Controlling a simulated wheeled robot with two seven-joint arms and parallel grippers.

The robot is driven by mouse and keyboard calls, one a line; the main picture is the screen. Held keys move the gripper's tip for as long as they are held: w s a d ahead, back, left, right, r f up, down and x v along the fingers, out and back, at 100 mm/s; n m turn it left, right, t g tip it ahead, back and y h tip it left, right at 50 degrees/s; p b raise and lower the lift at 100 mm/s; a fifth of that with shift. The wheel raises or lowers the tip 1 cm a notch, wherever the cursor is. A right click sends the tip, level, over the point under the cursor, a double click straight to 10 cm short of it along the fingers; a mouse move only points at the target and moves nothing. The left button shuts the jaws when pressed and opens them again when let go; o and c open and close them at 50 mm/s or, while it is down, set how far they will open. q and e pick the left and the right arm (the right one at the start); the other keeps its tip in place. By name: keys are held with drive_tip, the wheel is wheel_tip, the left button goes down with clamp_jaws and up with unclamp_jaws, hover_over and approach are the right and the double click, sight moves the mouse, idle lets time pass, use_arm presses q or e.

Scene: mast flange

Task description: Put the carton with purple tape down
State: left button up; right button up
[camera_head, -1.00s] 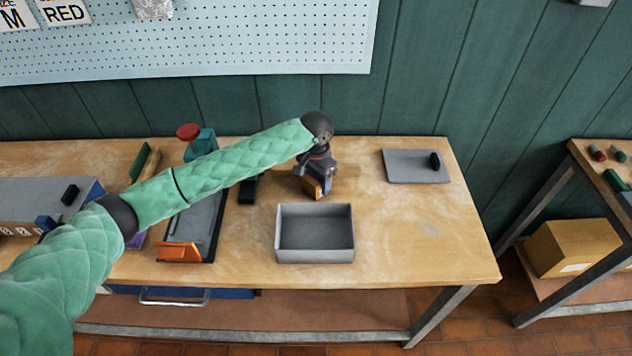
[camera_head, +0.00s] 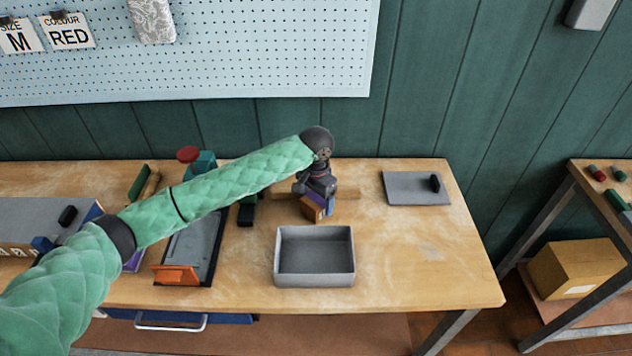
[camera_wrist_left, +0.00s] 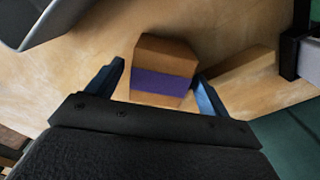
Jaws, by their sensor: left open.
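The carton with purple tape (camera_wrist_left: 163,72) is a small brown box with a purple band. In the left wrist view it sits between the two blue fingers of my left gripper (camera_wrist_left: 160,85), which is open with a gap visible at the left finger. In the head view the carton (camera_head: 314,209) stands on the bench behind the grey open box, under my left gripper (camera_head: 318,193), which partly hides it. My right gripper is not in view.
An empty grey open box (camera_head: 315,282) stands just in front of the carton. A grey plate with a black knob (camera_head: 408,190) lies to the right. A tray with an orange block (camera_head: 176,275) lies left. The bench's right front is clear.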

sight(316, 198)
use_arm(q)
wheel_tip(316, 198, up, 10)
drive_tip(key=b, duration=0.3)
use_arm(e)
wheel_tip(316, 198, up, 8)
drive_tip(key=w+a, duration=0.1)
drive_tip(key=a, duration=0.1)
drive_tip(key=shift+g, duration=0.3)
use_arm(q)
drive_tip(key=shift+r, duration=0.15)
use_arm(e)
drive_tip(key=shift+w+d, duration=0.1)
